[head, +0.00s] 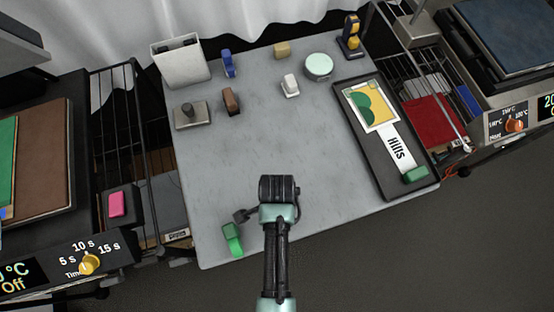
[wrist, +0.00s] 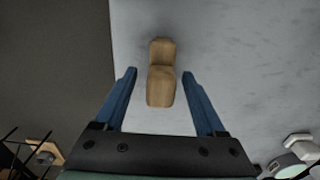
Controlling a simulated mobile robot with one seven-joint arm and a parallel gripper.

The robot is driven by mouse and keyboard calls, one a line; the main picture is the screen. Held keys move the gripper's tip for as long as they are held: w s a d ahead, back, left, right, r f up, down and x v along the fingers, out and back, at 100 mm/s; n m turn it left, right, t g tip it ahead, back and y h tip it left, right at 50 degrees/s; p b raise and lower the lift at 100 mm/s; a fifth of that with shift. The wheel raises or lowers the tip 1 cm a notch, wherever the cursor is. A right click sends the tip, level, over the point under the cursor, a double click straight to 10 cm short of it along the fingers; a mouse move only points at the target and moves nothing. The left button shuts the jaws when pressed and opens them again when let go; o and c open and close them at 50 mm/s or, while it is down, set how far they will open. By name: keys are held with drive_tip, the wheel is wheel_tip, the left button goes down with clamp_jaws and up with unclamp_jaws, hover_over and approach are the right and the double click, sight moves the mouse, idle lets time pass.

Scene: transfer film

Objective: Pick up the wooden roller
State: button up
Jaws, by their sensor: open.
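In the wrist view the wooden roller (wrist: 160,92) is a tan, stepped wooden piece lying on the grey tabletop near its edge. My gripper (wrist: 159,72) is open, with one blue finger on each side of the roller and a visible gap on both sides. The roller's long side runs roughly along the fingers, and its far end reaches past the fingertips. How high the fingers are above the table is hard to tell. In the head view my arm reaches over the front of the table, and I cannot make out the roller under it.
The grey table (head: 310,150) is clear in the middle. A bright green piece (head: 232,240) shows at the front edge beside my arm. A black tray (head: 425,190) lies at right. A round tin (head: 318,65), a white bin (head: 180,63) and small tools stand toward the back.

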clamp_jaws()
drive_tip(key=shift+r, duration=0.1)
idle(0.3)
wheel_tip(320, 180, up, 10)
drive_tip(key=c, duration=0.6)
unclamp_jaws()
drive_tip(key=shift+c, duration=0.2)
clamp_jaws()
